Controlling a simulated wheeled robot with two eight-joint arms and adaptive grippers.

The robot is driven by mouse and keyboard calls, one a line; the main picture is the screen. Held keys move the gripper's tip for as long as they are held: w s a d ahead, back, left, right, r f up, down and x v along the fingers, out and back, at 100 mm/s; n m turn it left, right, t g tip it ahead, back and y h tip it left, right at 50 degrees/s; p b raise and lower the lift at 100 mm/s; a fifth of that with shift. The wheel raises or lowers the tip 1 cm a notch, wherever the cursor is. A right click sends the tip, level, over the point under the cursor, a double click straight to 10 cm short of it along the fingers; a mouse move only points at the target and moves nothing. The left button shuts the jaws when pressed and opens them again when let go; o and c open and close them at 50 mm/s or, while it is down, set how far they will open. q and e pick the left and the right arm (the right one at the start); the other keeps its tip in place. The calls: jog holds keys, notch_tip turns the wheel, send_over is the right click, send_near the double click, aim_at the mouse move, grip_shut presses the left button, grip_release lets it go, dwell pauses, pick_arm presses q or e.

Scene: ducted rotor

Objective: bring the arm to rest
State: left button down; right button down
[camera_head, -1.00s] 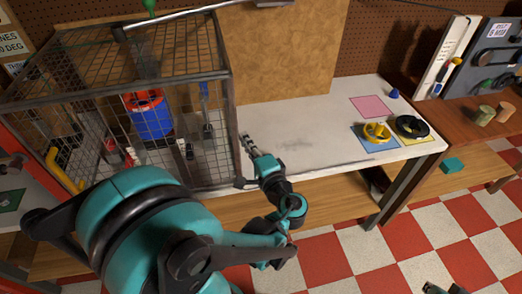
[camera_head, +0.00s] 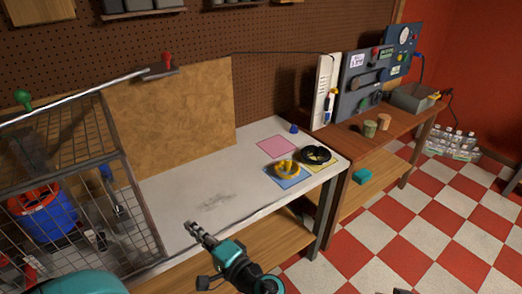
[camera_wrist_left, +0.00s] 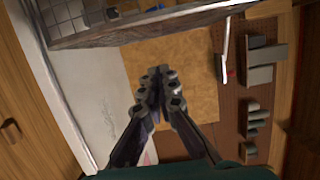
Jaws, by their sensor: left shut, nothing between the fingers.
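My left gripper (camera_head: 193,230) is shut and empty. It is just off the front edge of the white workbench (camera_head: 160,205), right of the wire cage (camera_head: 135,205). In the left wrist view its fingertips (camera_wrist_left: 158,82) meet with nothing between them, the tan board (camera_wrist_left: 195,70) behind. Part of my teal arm shows at the bottom left in the head view. A small dark tip at the bottom edge in the head view may be my right gripper; its state cannot be made out.
A blue and red cylinder (camera_head: 45,215) stands inside the cage. A yellow ring part (camera_head: 285,169) and a black ring (camera_head: 316,155) lie on coloured squares on the bench, near a pink square (camera_head: 276,146). A wooden side bench (camera_head: 352,140) stands at right. The bench middle is clear.

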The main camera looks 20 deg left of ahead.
pick_arm(q)
notch_tip(320, 180, down, 9)
jog(key=g+h, duration=0.2)
jog(key=h, duration=0.6)
jog(key=s+d+r+n+t+h, duration=0.1)
jog(key=d+n+h, duration=0.3)
jog(key=d+h, duration=0.4)
jog(key=d, duration=0.4)
jog(key=shift+r+n+t, duration=0.2)
jog(key=shift+n+t, duration=0.2)
jog(key=shift+s+a, duration=0.1)
